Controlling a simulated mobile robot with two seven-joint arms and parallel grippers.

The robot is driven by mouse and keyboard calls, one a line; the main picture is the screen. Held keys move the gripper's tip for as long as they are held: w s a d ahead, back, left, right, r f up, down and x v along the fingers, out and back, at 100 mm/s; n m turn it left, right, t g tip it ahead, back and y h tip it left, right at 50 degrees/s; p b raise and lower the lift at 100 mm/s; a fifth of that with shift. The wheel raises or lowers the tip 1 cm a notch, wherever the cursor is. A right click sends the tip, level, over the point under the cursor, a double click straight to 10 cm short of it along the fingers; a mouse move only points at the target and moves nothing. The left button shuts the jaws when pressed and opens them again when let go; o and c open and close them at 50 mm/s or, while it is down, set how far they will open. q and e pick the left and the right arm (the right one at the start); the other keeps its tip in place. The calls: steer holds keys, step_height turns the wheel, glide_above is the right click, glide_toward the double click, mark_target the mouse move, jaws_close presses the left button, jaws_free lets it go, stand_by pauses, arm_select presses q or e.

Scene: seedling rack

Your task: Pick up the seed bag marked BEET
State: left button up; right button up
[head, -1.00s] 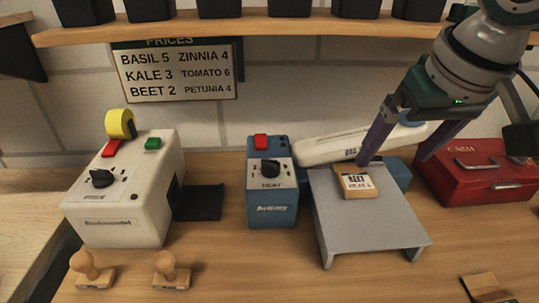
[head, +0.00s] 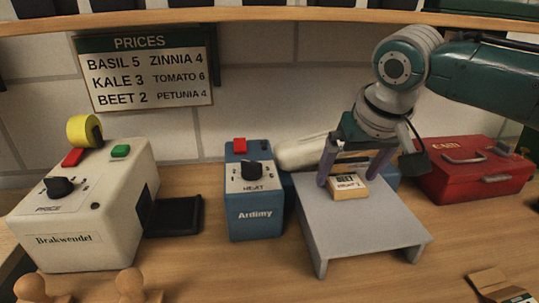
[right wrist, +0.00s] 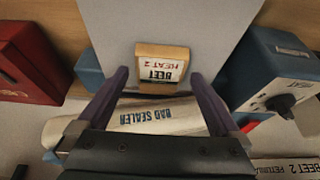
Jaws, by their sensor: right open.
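The BEET seed bag (head: 348,190) is a small tan packet with a white label, lying on the grey stand (head: 375,225). In the right wrist view the bag (right wrist: 162,52) shows upside-down lettering reading BEET and HEAT 2. My right gripper (head: 348,178) is open and empty, with one purple finger toward each side of the bag. In the wrist view its fingertips (right wrist: 158,76) are spread wider than the bag, near its close edge; I cannot tell their exact height above the stand. My left gripper is not in view.
The white bag sealer arm (right wrist: 160,118) lies behind the stand. A blue heat box (head: 256,205) stands left of the stand, a red cash box (head: 470,175) to the right. A cream machine (head: 80,215) is far left.

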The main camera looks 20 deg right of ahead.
steer(key=shift+w+f, duration=0.15)
steer(key=shift+f, duration=0.15)
steer(key=shift+c, duration=0.2)
steer(key=c, duration=1.3)
steer(key=shift+c, duration=0.2)
steer(key=shift+r, duration=0.15)
